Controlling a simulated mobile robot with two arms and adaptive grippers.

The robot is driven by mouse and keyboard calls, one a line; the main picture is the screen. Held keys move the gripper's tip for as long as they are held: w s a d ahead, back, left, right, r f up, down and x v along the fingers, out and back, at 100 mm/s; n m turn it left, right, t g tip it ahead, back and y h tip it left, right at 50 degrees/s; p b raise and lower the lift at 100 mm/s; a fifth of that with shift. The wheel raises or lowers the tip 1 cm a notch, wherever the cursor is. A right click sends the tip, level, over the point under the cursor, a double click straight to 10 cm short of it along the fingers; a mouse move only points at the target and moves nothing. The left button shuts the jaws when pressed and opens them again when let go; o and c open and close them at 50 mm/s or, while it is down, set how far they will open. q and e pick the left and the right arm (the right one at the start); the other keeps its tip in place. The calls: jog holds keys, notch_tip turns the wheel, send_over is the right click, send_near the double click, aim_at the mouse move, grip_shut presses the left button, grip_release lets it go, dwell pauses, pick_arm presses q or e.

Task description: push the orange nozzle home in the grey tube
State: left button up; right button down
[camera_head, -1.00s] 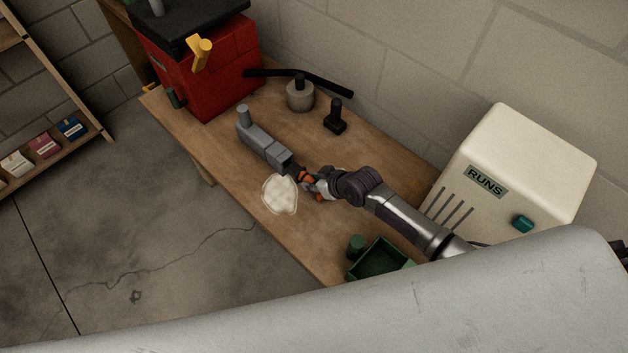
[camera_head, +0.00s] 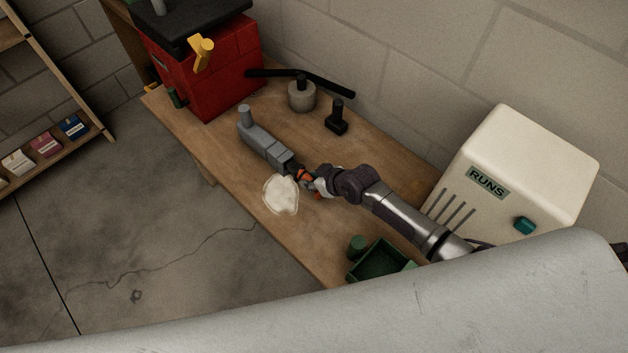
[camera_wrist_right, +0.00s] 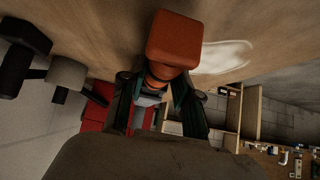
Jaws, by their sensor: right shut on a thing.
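The grey tube (camera_head: 262,143) lies on the workbench, with an upright stub at its far left end and a darker end facing my right gripper. My right gripper (camera_head: 301,176) is at that near end, shut on the orange nozzle (camera_head: 305,181). In the right wrist view the orange nozzle (camera_wrist_right: 174,40) shows as a blocky orange body at the dark fingers (camera_wrist_right: 158,98), with a grey part beyond it. The nozzle lines up roughly with the tube; how deep it sits in it is hidden by the fingers. My left gripper is not in view.
A pale round patch (camera_head: 281,194) lies on the bench (camera_head: 225,165) beside the gripper. A green tray (camera_head: 380,262) and a white heater box marked RUNS (camera_head: 515,165) are to the right. A red box (camera_head: 205,75), a grey pot (camera_head: 301,96) and a black stand (camera_head: 337,118) are behind.

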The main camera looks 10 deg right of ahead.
jog(key=shift+w+a+b, duration=0.3)
jog(key=shift+w+a, duration=0.05)
jog(key=shift+w, duration=0.2)
jog(key=shift+w+a+b, duration=0.25)
jog(key=shift+w+a, duration=0.1)
jog(key=shift+w, duration=0.2)
jog(key=c, duration=0.7)
grip_release()
jog(key=shift+c, duration=0.2)
jog(key=v, duration=1.2)
jog(key=shift+s+f, duration=0.1)
jog(key=shift+s, duration=0.1)
